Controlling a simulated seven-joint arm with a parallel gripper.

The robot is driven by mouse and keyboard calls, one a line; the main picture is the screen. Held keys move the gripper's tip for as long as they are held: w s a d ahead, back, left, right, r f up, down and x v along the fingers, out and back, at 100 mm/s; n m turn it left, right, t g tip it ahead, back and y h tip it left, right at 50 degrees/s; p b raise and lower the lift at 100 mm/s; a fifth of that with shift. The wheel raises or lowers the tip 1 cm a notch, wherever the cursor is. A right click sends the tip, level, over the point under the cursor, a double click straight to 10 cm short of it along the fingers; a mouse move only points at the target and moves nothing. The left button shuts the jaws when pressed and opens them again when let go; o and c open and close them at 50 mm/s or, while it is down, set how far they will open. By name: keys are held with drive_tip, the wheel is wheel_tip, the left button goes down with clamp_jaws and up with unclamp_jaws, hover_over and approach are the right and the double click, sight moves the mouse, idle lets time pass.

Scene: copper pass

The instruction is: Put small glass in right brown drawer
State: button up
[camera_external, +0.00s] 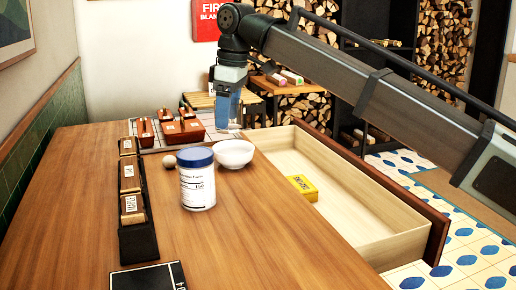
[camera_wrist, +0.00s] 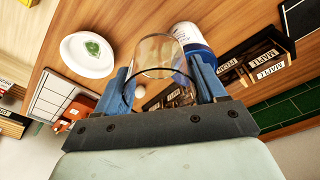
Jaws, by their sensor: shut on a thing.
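My gripper (camera_external: 228,112) has blue fingers and hangs above the far end of the wooden table, left of the open drawer. In the wrist view my gripper (camera_wrist: 160,88) is shut on a small clear glass (camera_wrist: 158,60), which sits between the two fingers. The glass is hard to make out in the external view. The wooden drawer (camera_external: 378,248) is pulled out at the right side of the table. A small yellow box (camera_external: 301,188) lies inside it, and much of its pale floor is bare.
A white jar with a blue lid (camera_external: 197,182), a white bowl (camera_external: 234,153) and a small white ball (camera_external: 169,161) stand on the table near the drawer. Orange-brown containers (camera_external: 184,132) stand at the back. A dark rack of labelled blocks (camera_external: 138,240) runs along the left.

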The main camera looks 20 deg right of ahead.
sight(361, 237)
drive_tip(key=s+d+f+m, duration=0.15)
drive_tip(key=s+d, duration=0.45)
drive_tip(key=d, duration=1)
drive_tip(key=s+d+m, duration=0.3)
drive_tip(key=s+d, duration=0.2)
drive_tip(key=d, duration=1.1)
drive_tip(key=shift+d+f, duration=0.15)
drive_tip(key=shift+f, duration=8.2)
drive_tip(key=shift+d+f, duration=0.15)
drive_tip(key=shift+f, duration=8.15)
drive_tip(key=shift+f, duration=0.1)
drive_tip(key=o, duration=1.1)
drive_tip(key=shift+o, duration=0.2)
wheel_tip(361, 237, up, 12)
drive_tip(key=s, duration=0.1)
drive_tip(key=shift+s+d, duration=0.15)
drive_tip(key=shift+d, duration=0.25)
